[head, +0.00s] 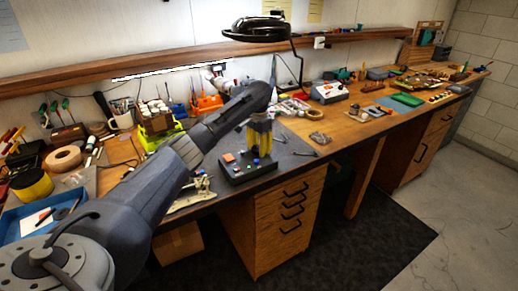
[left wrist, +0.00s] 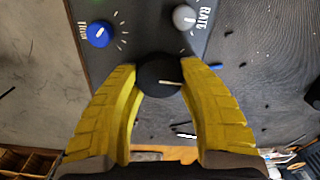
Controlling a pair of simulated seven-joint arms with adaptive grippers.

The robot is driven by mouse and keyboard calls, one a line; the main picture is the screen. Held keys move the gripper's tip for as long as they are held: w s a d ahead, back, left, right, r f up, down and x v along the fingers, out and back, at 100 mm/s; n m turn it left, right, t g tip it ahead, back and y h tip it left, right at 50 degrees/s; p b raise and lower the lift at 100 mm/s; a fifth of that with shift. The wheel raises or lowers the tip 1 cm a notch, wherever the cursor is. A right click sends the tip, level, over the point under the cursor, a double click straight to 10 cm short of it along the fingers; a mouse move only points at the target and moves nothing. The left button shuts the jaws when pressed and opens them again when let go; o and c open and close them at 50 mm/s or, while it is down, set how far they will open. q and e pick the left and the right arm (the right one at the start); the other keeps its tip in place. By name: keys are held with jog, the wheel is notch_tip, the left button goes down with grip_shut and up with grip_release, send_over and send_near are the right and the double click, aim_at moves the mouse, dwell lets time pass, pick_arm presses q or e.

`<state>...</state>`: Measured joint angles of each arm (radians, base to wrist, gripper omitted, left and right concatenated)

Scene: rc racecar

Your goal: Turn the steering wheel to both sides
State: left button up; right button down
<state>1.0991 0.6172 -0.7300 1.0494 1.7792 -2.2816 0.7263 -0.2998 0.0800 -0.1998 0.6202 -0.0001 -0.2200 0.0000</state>
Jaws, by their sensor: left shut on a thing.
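The steering wheel is a black round knob (left wrist: 158,72) with a white line pointing right in the left wrist view. It is on a dark control box (head: 240,176), which lies on the grey mat near the bench's front edge. My left gripper (head: 259,150) reaches down over the box with yellow fingers. In the left wrist view the fingers (left wrist: 160,82) are shut on the knob, one on each side. In the head view the fingers hide the knob. My right gripper is in neither view.
Next to the wheel are a blue TRIM knob (left wrist: 99,33) and a grey RATE knob (left wrist: 184,17). A lamp (head: 255,29) hangs above. Tools and parts crowd the bench's back and left; the mat right of the box is mostly clear.

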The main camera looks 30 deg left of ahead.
aim_at(259, 148)
pick_arm(q)
jog(key=m, duration=0.4)
jog(key=shift+s+d+m, duration=0.1)
jog(key=shift+d+m, duration=0.05)
jog(key=shift+m, duration=1.85)
jog(key=o, duration=1.2)
notch_tip(259, 148, up, 12)
